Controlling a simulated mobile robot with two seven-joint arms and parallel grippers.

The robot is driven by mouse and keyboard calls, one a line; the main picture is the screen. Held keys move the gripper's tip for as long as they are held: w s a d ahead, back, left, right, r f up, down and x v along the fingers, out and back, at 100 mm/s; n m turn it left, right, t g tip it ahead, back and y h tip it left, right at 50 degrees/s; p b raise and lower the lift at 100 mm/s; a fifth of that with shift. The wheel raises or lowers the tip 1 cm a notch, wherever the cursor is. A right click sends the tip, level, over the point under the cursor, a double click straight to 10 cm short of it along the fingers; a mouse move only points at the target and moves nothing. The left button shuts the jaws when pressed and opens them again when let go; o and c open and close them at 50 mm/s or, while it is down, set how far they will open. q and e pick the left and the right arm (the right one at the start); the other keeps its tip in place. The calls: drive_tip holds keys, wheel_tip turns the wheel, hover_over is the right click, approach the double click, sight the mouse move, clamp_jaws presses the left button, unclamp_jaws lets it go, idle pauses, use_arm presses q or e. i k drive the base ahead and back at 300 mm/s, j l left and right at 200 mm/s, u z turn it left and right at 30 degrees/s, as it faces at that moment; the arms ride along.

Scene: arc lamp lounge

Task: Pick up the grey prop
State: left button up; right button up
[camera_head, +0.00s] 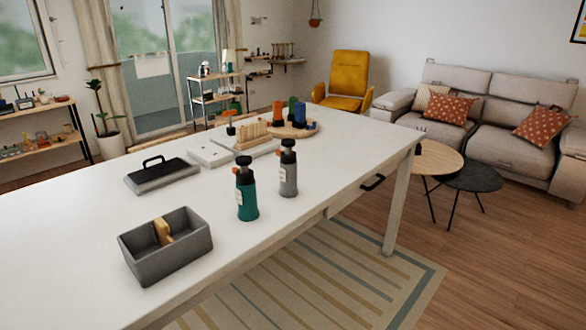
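A grey bottle-shaped prop (289,178) with a black top and an orange band at its neck stands upright on the white table (345,165), near the table's front edge. A teal bottle of the same shape (247,202) stands upright just left of it and nearer to me, with a small gap between them. A grey open box (180,263) with a wooden piece (163,231) inside stands further left and nearer. I cannot tell for sure which grey thing the task means; the grey bottle is one fit. Neither of my grippers is in view.
Behind the bottles are a dark flat block with a handle (162,176), a pale board (209,156) with a wooden rack (252,134), and a round wooden tray (303,130) with coloured pieces. The table's right end is clear. A low round table (437,157) stands beyond.

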sight(288, 173)
drive_tip(key=i+l+u, duration=0.1)
drive_tip(key=u, duration=0.55)
drive_tip(key=i+l+u, duration=0.1)
drive_tip(key=l+u, duration=0.5)
drive_tip(key=l, duration=0.25)
drive_tip(key=l+u, duration=0.1)
drive_tip(key=l, duration=0.35)
drive_tip(key=i+l, duration=0.15)
drive_tip(key=l, duration=0.3)
drive_tip(key=u, duration=0.05)
